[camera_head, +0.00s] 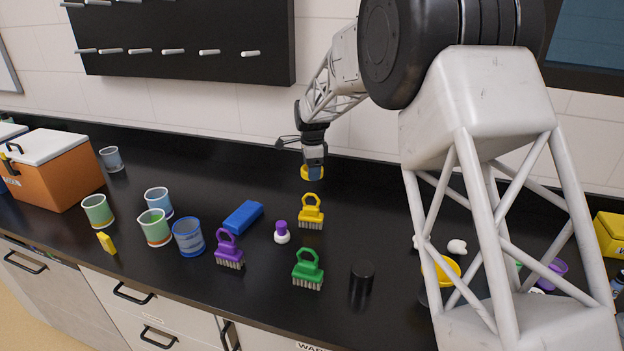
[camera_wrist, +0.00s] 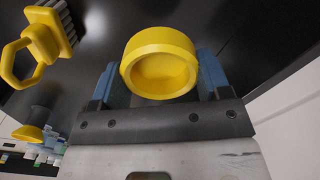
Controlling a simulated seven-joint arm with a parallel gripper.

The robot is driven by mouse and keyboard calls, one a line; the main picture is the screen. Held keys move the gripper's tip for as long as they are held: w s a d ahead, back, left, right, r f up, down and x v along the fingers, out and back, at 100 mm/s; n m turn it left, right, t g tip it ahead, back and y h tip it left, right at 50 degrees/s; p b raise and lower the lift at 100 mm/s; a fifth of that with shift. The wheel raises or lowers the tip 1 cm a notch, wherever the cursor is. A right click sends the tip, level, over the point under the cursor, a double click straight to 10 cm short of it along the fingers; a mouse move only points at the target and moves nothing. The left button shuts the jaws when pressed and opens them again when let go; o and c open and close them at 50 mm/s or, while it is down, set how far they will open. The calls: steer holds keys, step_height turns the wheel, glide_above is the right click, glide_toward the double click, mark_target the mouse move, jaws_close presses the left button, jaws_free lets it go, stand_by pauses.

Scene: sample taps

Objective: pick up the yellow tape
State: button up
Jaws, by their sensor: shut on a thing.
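The yellow tape (camera_wrist: 160,62) is a thick yellow ring seen close up in the wrist view, between the two blue fingers of my gripper (camera_wrist: 160,85). The fingers are shut on it, one on each side. In the head view the yellow tape (camera_head: 312,174) shows at the tip of my gripper (camera_head: 313,165), near the back of the black counter by the wall. I cannot tell whether it touches the counter or is lifted.
A yellow brush (camera_head: 311,212) stands nearest, in front of my gripper. A purple brush (camera_head: 229,250), green brush (camera_head: 308,270), blue block (camera_head: 243,217), black cylinder (camera_head: 362,277) and several beakers stand further forward or left.

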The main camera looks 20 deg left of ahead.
steer(key=shift+r, duration=0.7)
